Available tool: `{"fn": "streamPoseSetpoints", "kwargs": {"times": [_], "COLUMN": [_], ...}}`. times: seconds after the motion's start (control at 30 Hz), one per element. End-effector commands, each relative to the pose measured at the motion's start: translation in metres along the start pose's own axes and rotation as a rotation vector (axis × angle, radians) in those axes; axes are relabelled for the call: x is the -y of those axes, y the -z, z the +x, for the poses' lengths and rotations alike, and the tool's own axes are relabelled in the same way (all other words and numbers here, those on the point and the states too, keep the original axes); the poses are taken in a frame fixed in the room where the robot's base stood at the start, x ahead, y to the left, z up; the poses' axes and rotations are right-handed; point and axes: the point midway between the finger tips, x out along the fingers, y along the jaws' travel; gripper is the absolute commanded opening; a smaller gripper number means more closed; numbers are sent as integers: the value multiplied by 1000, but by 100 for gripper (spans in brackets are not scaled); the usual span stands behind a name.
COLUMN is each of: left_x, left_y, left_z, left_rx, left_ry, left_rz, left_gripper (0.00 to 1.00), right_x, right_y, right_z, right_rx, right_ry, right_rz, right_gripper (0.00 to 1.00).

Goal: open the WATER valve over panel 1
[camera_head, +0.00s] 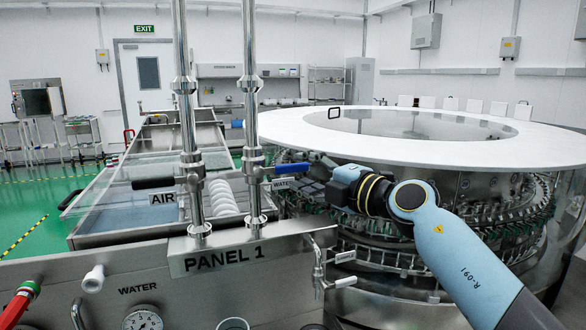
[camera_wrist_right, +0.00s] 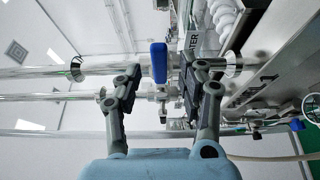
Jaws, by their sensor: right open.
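The WATER valve's blue lever (camera_head: 304,169) sticks out level to the right from the right-hand vertical pipe (camera_head: 250,110), crosswise to it. A WATER label (camera_head: 284,184) sits just below the lever. My right gripper (camera_head: 316,178) is at the lever's free end, coming from the right. In the right wrist view the blue lever (camera_wrist_right: 159,62) shows between the spread fingers of my right gripper (camera_wrist_right: 160,76), with gaps on both sides. The fingers are open and hold nothing. The PANEL 1 sign (camera_head: 224,258) is below the pipes. My left gripper is not in view.
The AIR valve's black lever (camera_head: 153,183) is on the left pipe (camera_head: 187,110). A small tap (camera_head: 319,270) stands below my right gripper. The large round washer (camera_head: 400,150) fills the right side behind my arm. A red-handled valve (camera_head: 20,302) is at lower left.

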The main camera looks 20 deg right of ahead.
Motion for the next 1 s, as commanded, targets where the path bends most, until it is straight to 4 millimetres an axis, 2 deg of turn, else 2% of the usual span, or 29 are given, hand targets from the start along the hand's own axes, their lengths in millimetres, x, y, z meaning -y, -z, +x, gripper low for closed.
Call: {"fn": "streamPoseSetpoints", "kwargs": {"times": [0.1,0.2,0.57,0.9,1.0], "left_x": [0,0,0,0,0], "left_y": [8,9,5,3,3], "left_z": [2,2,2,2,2], "left_rx": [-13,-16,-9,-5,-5], "left_ry": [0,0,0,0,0], "left_rz": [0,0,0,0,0], "left_gripper": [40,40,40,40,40], "right_x": [0,0,0,0,0], "right_y": [0,0,0,0,0], "right_z": [20,31,37,37,37], "right_rx": [-1,-1,-1,-1,-1], "right_ry": [-1,-1,1,1,1], "right_rz": [2,2,0,0,0], "right_gripper": [40,40,40,0,0]}}
